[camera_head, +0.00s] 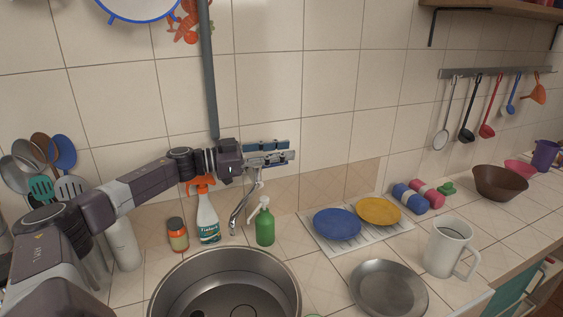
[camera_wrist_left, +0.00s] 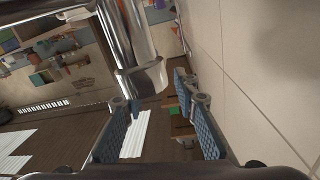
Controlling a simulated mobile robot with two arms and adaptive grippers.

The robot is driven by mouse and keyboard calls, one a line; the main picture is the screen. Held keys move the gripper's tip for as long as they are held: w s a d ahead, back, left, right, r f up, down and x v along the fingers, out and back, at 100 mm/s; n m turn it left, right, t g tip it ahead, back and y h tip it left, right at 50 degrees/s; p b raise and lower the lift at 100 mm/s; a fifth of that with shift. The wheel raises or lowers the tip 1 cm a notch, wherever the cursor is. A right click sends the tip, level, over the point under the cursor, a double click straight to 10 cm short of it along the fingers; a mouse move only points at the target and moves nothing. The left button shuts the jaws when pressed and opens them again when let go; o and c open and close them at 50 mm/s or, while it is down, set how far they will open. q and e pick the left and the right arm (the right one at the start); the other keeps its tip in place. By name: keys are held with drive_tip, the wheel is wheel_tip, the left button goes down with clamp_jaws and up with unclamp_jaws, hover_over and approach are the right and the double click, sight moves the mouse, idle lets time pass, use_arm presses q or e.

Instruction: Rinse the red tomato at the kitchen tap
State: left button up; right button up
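The chrome kitchen tap (camera_head: 240,208) stands behind the round steel sink (camera_head: 290,270). My left gripper (camera_head: 290,150) is open, just above the top of the tap by the tiled wall. In the left wrist view, its two blue-padded fingers (camera_wrist_left: 155,100) are spread, and the shiny chrome tap (camera_wrist_left: 145,75) appears ahead, near the gap between them. I cannot tell whether a finger touches it. The red tomato is not visible in either view. My right gripper is not in view.
A spray bottle (camera_head: 207,215), a jar (camera_head: 178,235) and a green soap bottle (camera_head: 265,226) stand close around the tap. Right of the sink are a rack with a blue plate (camera_head: 337,224) and yellow plate (camera_head: 378,211), a steel plate (camera_head: 388,288) and a white mug (camera_head: 446,250).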

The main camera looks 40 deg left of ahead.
use_arm(q)
wheel_tip(320, 180, up, 6)
drive_tip(key=shift+r, duration=0.25)
drive_tip(key=shift+c, duration=0.5)
